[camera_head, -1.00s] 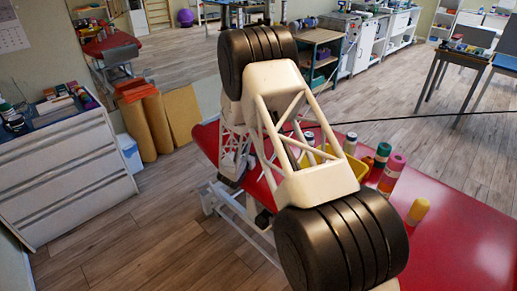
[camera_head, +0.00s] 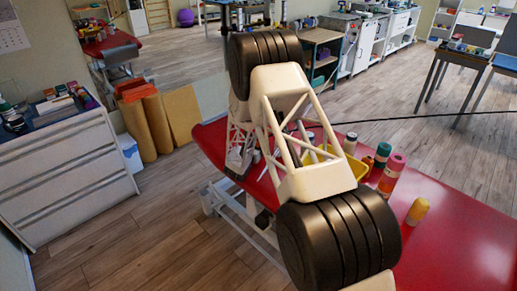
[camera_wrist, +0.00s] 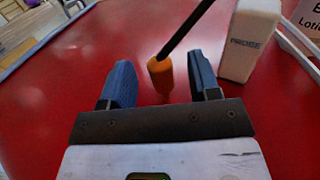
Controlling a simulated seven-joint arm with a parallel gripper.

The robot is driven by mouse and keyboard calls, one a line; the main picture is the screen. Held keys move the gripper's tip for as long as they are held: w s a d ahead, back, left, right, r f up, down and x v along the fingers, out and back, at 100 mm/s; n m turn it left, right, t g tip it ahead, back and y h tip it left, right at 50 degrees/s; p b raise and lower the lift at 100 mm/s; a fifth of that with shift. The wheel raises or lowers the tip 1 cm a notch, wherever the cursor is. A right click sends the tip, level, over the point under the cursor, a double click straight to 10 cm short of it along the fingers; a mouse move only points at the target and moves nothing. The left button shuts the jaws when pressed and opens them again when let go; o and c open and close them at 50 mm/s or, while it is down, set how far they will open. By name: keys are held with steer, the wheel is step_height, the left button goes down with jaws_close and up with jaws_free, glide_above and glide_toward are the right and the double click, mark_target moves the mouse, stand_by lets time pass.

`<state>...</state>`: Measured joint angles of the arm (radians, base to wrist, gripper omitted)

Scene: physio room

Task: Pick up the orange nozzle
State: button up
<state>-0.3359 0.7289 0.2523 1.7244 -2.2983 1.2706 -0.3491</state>
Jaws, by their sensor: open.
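The orange nozzle (camera_wrist: 160,76) shows in the wrist view on the red table top, with a long thin black rod reaching up and right from it. My gripper (camera_wrist: 161,72) has two blue fingers, spread apart and empty. The nozzle shows in the gap between the fingers, near the tips, a little nearer the right finger. I cannot tell how far below the fingertips it is. In the head view my arm hides the nozzle, and the gripper is hard to make out.
A white container marked PROBE (camera_wrist: 249,40) stands just right of the right finger. A white rack (camera_wrist: 297,42) is at the right edge. In the head view the red table (camera_head: 455,240) holds a yellow bin (camera_head: 355,165) and several bottles. Its right part is clear.

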steer(key=shift+x, duration=0.95)
steer(key=shift+c, duration=0.5)
steer(key=c, duration=0.9)
